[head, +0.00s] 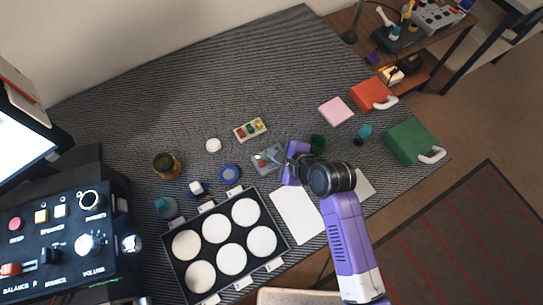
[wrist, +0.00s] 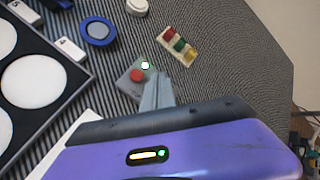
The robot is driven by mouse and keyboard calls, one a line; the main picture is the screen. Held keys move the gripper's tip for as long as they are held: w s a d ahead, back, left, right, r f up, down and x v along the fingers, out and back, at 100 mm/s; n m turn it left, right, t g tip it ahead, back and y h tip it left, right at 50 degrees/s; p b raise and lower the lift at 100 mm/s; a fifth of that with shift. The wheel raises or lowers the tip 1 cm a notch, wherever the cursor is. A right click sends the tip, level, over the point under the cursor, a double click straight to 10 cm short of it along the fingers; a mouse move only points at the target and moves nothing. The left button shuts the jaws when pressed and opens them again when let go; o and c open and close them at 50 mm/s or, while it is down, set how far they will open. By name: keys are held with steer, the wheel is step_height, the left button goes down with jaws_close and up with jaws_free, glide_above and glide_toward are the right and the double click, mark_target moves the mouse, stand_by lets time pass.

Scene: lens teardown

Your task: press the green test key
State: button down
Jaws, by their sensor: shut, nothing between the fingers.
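A small grey box (head: 276,151) lies on the striped mat, just left of my gripper in the head view. In the wrist view the box (wrist: 125,86) shows a red button (wrist: 137,75) and a bright green-white spot (wrist: 145,65) beside it. I cannot tell whether this spot is a lit lamp or the green key. My gripper (head: 284,162) is shut and empty, with its fingers over the box's edge. In the wrist view my fingertips (wrist: 157,80) cover part of the box. Whether they touch it cannot be told.
A cream block with red, green and yellow parts (head: 250,130) lies behind the box. A blue-rimmed disc (head: 229,174) and a black tray of white rounds (head: 210,251) are to the left. White paper (head: 298,215) lies in front. The mat behind is mostly clear.

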steer(key=shift+f, duration=0.15)
stand_by(0.7)
steer(key=shift+f, duration=0.25)
steer(key=shift+f, duration=0.45)
stand_by(0.6)
steer(key=shift+r, duration=0.1)
steer(key=shift+r+p, duration=0.8)
steer(key=shift+p, duration=0.2)
step_height(320, 180, up, 5)
steer(key=p, duration=0.4)
steer(key=shift+p, duration=0.4)
stand_by(0.6)
